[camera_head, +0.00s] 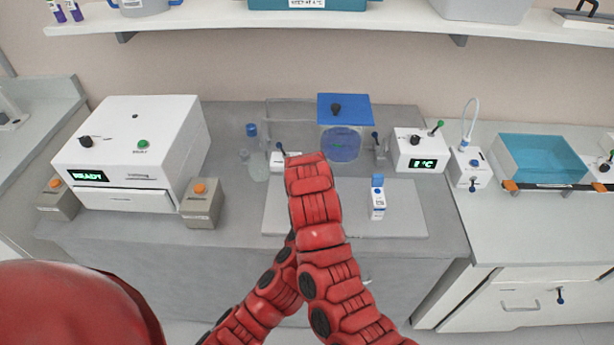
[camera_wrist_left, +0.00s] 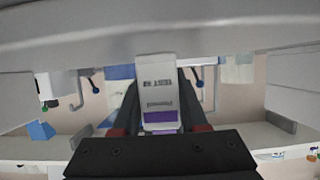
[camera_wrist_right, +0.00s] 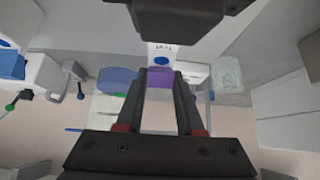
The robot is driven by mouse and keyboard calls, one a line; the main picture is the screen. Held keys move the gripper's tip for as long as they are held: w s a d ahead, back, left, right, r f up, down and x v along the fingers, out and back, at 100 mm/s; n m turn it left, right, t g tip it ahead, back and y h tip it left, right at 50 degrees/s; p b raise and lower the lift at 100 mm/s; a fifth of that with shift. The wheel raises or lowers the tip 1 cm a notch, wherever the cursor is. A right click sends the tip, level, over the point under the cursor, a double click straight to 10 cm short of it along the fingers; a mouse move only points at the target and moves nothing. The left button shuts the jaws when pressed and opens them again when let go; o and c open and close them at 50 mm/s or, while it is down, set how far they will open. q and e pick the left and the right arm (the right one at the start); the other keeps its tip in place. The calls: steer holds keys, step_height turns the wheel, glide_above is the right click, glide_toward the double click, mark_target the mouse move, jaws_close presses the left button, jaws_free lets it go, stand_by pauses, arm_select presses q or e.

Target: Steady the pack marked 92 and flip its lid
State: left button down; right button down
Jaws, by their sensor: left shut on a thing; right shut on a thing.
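A white pack with printed text and a purple part (camera_wrist_left: 160,115) is between the fingers of my left gripper (camera_wrist_left: 158,90). It also shows in the right wrist view, where its white face with a blue oval (camera_wrist_right: 162,52) is above the purple lid. My right gripper (camera_wrist_right: 162,78) is shut on that purple lid. My left gripper's dark body (camera_wrist_right: 180,18) shows close by at the top there. I cannot read a 92 on the pack. In the head view my red arms cover both grippers and most of the pack. Another white pack with a blue lid (camera_head: 377,204) stands upright on the mat.
The grey mat (camera_head: 415,222) is bare around the blue-lidded pack. Behind are a blue-topped container (camera_head: 344,108), a small device reading 1°C (camera_head: 418,150) and a blue-capped bottle (camera_head: 254,162). A white READY machine (camera_head: 130,150) stands left, a blue basin (camera_head: 540,160) right.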

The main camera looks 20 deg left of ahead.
steer(key=shift+s+a, duration=0.1)
steer(key=shift+a, duration=0.05)
steer(key=c, duration=0.5)
jaws_free()
steer(key=shift+s+r, duration=0.25)
steer(key=shift+r, duration=0.25)
steer(key=v, duration=1.1)
steer(key=shift+d+f, duration=0.1)
steer(key=shift+d, duration=0.1)
